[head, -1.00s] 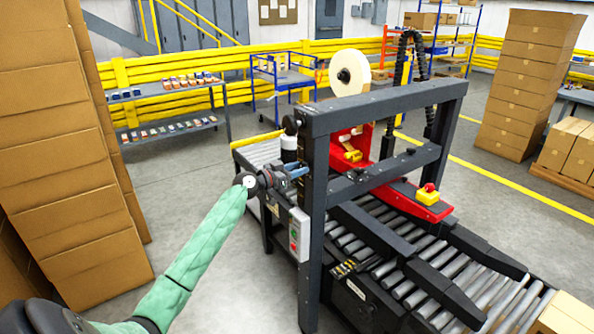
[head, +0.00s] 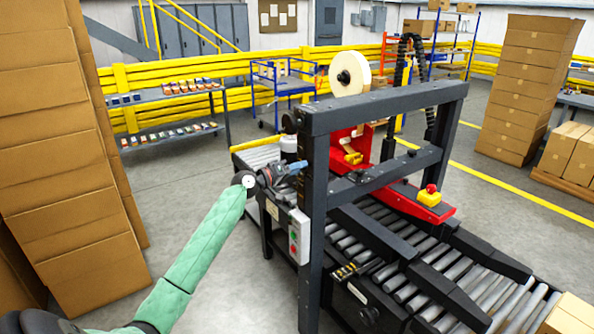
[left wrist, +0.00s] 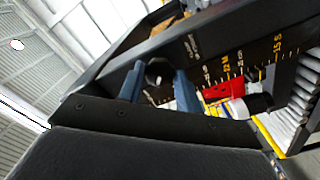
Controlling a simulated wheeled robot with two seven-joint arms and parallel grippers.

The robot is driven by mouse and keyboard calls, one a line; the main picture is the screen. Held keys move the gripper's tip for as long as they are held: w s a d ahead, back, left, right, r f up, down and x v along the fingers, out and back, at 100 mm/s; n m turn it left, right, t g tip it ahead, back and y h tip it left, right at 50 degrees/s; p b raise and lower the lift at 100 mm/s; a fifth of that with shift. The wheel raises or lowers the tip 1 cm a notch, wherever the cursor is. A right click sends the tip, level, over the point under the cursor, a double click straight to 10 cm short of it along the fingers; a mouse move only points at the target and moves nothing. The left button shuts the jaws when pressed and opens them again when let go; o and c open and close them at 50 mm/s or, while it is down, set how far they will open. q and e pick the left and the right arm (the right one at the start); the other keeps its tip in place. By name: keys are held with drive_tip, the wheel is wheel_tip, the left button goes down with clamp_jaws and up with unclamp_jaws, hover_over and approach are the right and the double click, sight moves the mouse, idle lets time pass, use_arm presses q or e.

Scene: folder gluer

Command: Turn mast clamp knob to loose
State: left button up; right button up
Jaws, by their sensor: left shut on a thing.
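The mast clamp knob (left wrist: 157,72) is a dark round knob on the black mast of the machine, seen in the left wrist view between the two blue-grey fingers of my left gripper (left wrist: 159,88). The gripper is shut on it. In the head view my left gripper (head: 299,168) is at the left post of the machine frame (head: 314,210), and its fingers hide the knob there. The knob's loose or tight marking cannot be made out. My right gripper is not in view.
A scale with yellow marks (left wrist: 226,68) runs along the mast. A control box with green and red buttons (head: 299,235) hangs just below my gripper. The roller conveyor (head: 420,270) lies to the right. Stacked cartons (head: 60,150) stand at left; floor between is clear.

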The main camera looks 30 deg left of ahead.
use_arm(q)
drive_tip(key=shift+a+r+n+p, duration=0.1)
drive_tip(key=shift+n+p, duration=0.7)
drive_tip(key=shift+n, duration=1.25)
drive_tip(key=shift+r+n+p, duration=0.1)
drive_tip(key=shift+n+p, duration=0.65)
drive_tip(key=shift+n, duration=1.3)
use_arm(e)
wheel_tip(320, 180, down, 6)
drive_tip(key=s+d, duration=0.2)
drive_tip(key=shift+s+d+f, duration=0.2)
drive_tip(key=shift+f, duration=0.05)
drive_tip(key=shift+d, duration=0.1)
use_arm(q)
drive_tip(key=o, duration=1)
drive_tip(key=shift+f, duration=0.1)
drive_tip(key=shift+f, duration=0.1)
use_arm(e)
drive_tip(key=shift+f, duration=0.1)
